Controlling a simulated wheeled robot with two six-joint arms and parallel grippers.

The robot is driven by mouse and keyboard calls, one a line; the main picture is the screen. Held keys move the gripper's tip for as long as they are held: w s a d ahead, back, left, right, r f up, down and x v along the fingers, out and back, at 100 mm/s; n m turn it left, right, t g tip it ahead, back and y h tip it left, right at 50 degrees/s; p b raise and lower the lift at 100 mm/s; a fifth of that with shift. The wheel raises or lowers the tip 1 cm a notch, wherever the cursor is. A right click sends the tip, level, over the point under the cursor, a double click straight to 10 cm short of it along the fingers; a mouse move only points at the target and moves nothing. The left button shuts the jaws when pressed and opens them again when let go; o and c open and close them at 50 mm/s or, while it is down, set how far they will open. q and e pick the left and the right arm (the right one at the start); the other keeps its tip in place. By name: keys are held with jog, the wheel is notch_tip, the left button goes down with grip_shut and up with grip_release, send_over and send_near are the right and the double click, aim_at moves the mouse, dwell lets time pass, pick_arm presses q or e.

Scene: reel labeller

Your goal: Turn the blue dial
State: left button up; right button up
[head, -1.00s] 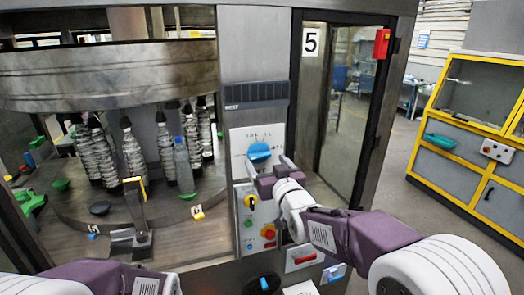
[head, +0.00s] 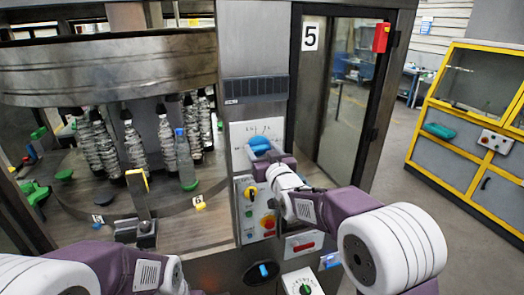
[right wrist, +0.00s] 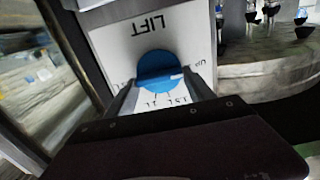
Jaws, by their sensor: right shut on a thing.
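The blue dial (head: 260,143) is on the white upper panel of the machine's column, with scale marks around it. In the right wrist view the dial (right wrist: 157,66) sits under an upside-down "LIFT" label, with its raised grip bar across it. My right gripper (head: 268,156) is at the dial and shut on it, one finger on each side. The gripper covers the lower part of the dial in the head view. My left forearm shows at the bottom left, but its gripper is out of view.
Below the dial are a yellow-and-black switch (head: 250,191) and a red knob (head: 268,222) on a second panel. A glass door (head: 345,110) marked 5 is to the right. A turntable with several bottles is to the left, and a yellow-framed cabinet (head: 480,120) stands far right.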

jog(key=shift+f+m+b, duration=0.2)
jog(key=shift+m+b, duration=0.3)
jog(key=shift+b, duration=0.3)
jog(key=m+b, duration=0.3)
jog(key=shift+d+f+b, duration=0.1)
jog(key=shift+b, duration=0.2)
jog(key=m+b, duration=0.2)
jog(key=m, duration=0.1)
jog(key=m+b, duration=0.2)
jog(key=shift+d+m, duration=0.1)
jog(key=shift+m, duration=0.3)
jog(key=m+b, duration=0.1)
jog(key=m, duration=0.1)
jog(key=shift+m, duration=0.4)
jog(key=m, duration=0.2)
jog(key=shift+m+b, duration=0.3)
jog(key=shift+b, duration=0.1)
jog(key=m, duration=0.3)
jog(key=shift+m+b, duration=0.35)
jog(key=shift+m, duration=1.45)
